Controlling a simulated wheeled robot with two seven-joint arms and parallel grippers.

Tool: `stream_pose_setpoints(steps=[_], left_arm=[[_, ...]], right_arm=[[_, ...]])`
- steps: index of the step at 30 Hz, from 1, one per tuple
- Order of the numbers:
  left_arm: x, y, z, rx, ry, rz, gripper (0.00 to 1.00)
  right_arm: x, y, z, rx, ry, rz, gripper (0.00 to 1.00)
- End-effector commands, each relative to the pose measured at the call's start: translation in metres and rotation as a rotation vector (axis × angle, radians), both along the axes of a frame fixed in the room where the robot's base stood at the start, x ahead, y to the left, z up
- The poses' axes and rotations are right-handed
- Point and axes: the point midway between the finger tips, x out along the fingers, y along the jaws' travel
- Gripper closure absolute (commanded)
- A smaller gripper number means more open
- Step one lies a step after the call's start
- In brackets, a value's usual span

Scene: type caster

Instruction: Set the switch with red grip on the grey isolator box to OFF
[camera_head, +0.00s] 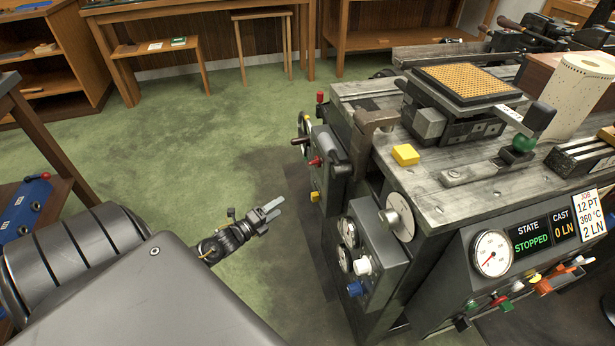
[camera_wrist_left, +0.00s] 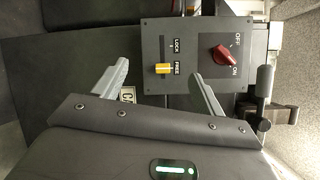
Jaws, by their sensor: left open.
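The grey isolator box (camera_wrist_left: 210,58) fills the upper right of the left wrist view. Its switch with red grip (camera_wrist_left: 228,54) sits between the OFF and ON labels; its long end appears turned toward ON. A yellow slider (camera_wrist_left: 177,69) sits at FREE, beside LOCK. In the head view the box (camera_head: 332,160) is on the machine's left end, with the red grip (camera_head: 315,161) on its outer face. My left gripper (camera_head: 272,208) is open and empty, in the air left of the machine and apart from the box. Its spread fingers show in the wrist view (camera_wrist_left: 158,68). My right gripper is not in view.
Below the isolator box is a gauge panel (camera_head: 377,262) with white and blue knobs. The bench top (camera_head: 445,195) carries a yellow block (camera_head: 405,154). The display reads STOPPED. Green floor (camera_head: 200,130) left of the machine is clear.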

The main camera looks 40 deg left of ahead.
Motion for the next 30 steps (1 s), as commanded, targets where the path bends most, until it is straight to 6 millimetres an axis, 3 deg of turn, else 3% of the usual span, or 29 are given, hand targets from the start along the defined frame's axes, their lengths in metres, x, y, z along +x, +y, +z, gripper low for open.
stream_pose_setpoints(steps=[4,9,17,30], left_arm=[[0.020,-0.002,0.061,0.249,-0.247,-0.097,0.29],[0.023,-0.007,0.098,0.378,-0.378,-0.132,0.29],[0.030,-0.009,0.106,0.394,-0.395,-0.134,0.29],[0.099,-0.032,0.126,0.392,-0.394,-0.133,0.29]], right_arm=[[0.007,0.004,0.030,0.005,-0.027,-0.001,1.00],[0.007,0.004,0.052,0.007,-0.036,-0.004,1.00],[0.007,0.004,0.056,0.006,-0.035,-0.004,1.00],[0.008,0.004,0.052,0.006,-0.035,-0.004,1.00]])
